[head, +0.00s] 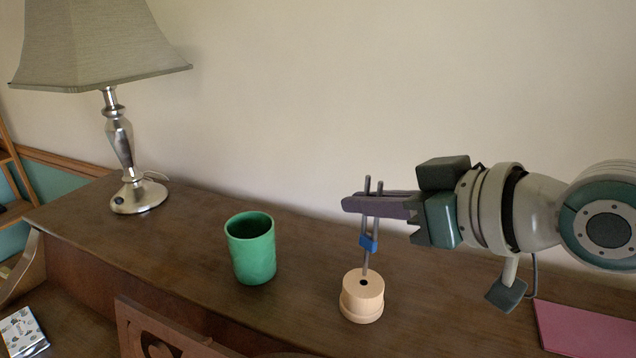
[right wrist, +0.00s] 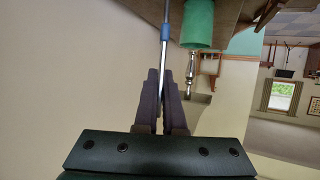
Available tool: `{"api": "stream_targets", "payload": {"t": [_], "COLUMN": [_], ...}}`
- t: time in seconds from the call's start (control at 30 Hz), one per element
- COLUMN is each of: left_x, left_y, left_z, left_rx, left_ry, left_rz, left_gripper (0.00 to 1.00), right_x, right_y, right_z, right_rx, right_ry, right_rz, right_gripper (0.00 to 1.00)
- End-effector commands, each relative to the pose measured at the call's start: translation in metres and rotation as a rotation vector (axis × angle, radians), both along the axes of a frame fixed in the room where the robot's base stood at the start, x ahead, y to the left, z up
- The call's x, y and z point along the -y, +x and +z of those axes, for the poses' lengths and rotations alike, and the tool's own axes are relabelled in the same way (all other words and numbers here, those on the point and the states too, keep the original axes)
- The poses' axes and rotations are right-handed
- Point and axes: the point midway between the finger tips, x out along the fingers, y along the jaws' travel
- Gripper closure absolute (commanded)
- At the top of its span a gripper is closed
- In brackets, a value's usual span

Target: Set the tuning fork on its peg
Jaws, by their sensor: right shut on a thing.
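The tuning fork (head: 367,246) is grey metal with a blue band on it, held nearly upright with its two prongs up. My right gripper (head: 355,204) comes in from the right and is shut on the prongs. The round, pale wooden peg (head: 362,301) with a dark hole in its top stands on the piano top. The fork's stem end is right over the peg, close behind the hole; I cannot tell whether it touches. In the right wrist view the fork (right wrist: 164,58) runs up from between the fingers (right wrist: 162,98). My left gripper is out of view.
A green cup (head: 251,250) stands left of the peg on the brown piano top (head: 195,225). A lamp (head: 122,150) stands at the back left. A pink flat item (head: 585,328) lies at the right. The wall is close behind.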

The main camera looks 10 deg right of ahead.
Motion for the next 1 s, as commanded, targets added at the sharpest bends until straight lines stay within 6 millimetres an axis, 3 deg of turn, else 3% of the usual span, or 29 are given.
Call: {"api": "stream_targets", "payload": {"t": [1.0], "left_x": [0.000], "left_y": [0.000], "left_z": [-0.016], "left_rx": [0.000], "left_ry": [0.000], "left_rz": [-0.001], "left_gripper": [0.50], "right_x": [0.000], "right_y": [0.000], "right_z": [-0.020], "right_rx": [0.000], "right_ry": [0.000], "right_rz": [-0.001], "right_gripper": [1.00]}}
